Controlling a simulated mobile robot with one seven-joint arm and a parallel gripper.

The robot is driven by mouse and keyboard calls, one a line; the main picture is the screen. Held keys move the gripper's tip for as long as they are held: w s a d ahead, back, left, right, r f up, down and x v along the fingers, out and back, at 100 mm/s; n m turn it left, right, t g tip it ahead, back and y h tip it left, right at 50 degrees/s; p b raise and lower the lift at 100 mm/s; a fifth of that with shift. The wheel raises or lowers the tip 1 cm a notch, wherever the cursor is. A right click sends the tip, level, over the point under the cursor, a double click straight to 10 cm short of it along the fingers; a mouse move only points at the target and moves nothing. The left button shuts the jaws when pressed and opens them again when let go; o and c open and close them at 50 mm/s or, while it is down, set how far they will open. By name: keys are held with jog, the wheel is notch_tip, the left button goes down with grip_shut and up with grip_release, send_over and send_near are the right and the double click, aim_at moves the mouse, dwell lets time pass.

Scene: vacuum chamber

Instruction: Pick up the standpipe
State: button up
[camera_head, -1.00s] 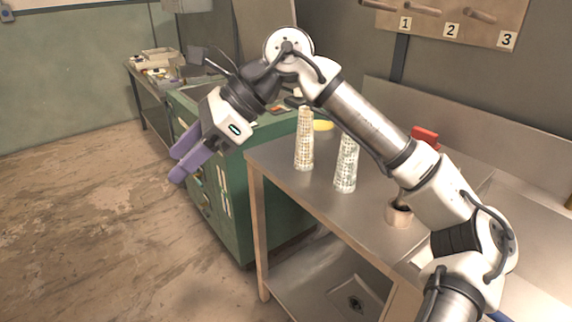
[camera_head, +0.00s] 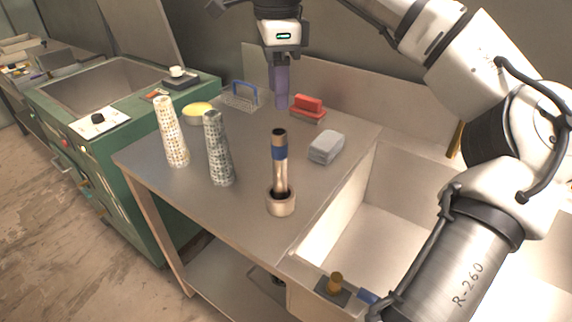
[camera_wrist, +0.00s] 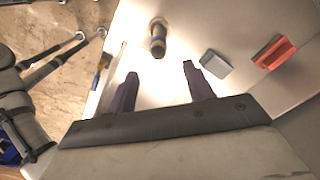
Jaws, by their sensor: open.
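The standpipe (camera_head: 281,177) is a brass-coloured upright tube with a dark top and a blue band. It stands in a round copper-coloured base (camera_head: 281,207) on the steel counter. In the wrist view the standpipe (camera_wrist: 158,42) is seen from above, beyond my fingertips and roughly between their lines. My gripper (camera_head: 281,103) points down with purple fingers; in the head view it appears above and behind the standpipe, apart from it. In the wrist view my gripper (camera_wrist: 160,74) has its two fingers spread with nothing between them.
A grey block (camera_head: 326,148), a red-handled brush (camera_head: 308,108), a blue-handled wire rack (camera_head: 243,96) and a yellow oval (camera_head: 198,112) share the counter (camera_head: 245,215). A sink (camera_head: 375,230) lies right.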

aim_at(279, 148)
notch_tip(279, 148, down, 8)
jog(key=shift+s+r, duration=0.1)
jog(key=shift+r, duration=0.05)
jog(key=shift+f+p, duration=0.9)
jog(key=shift+f, duration=1.7)
grip_shut()
